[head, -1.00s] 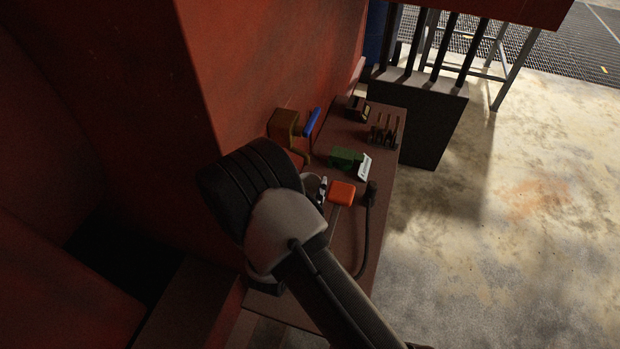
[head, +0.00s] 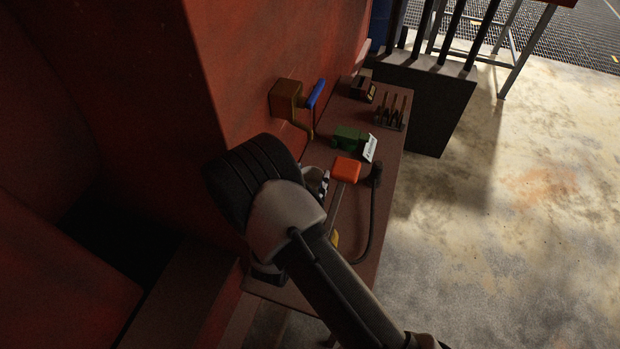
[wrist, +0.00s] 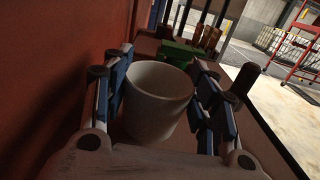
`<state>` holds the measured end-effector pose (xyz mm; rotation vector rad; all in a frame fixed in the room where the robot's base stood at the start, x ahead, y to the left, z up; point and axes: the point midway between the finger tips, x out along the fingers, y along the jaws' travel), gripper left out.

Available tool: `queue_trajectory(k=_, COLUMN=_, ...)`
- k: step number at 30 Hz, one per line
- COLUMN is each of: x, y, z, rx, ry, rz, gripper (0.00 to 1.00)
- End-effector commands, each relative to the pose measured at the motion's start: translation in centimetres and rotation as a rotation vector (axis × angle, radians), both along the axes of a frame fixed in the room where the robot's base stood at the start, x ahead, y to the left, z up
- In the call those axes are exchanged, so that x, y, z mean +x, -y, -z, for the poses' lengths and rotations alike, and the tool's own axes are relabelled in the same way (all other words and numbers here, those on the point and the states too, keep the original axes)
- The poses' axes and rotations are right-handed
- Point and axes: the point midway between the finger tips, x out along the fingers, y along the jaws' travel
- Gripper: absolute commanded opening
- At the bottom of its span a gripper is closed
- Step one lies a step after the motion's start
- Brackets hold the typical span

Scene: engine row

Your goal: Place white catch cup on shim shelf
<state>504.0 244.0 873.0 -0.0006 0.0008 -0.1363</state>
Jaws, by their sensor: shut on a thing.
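The white catch cup (wrist: 155,100) is upright between the two blue-padded fingers of my gripper (wrist: 168,103) in the wrist view. The gripper is shut on it. In the head view my arm hides most of the gripper (head: 318,183) and the cup. The gripper is over the near part of a brown shelf (head: 388,205) along a red wall, which may be the shim shelf. I cannot tell whether the cup touches the shelf.
An orange block (head: 346,169), a dark hose (head: 371,220), a green object with a white tag (head: 350,138) and a rack of upright tools (head: 391,112) occupy the shelf. A brass-coloured fitting with a blue handle (head: 288,99) juts from the wall.

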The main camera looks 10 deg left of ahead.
Motion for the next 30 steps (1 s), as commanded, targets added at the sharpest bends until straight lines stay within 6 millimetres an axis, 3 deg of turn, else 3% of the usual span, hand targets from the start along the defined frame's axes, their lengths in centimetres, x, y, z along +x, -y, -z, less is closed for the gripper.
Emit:
queue_trajectory(k=22, x=0.0, y=0.0, z=1.3, rx=-0.001, ry=0.000, rz=0.000, gripper=0.26)
queue_trajectory(k=23, x=0.0, y=0.0, z=1.3, rx=0.000, ry=0.000, rz=0.000, gripper=0.54)
queue_trajectory(k=30, x=0.0, y=0.0, z=1.2, rx=0.000, ry=0.000, rz=0.000, gripper=0.70)
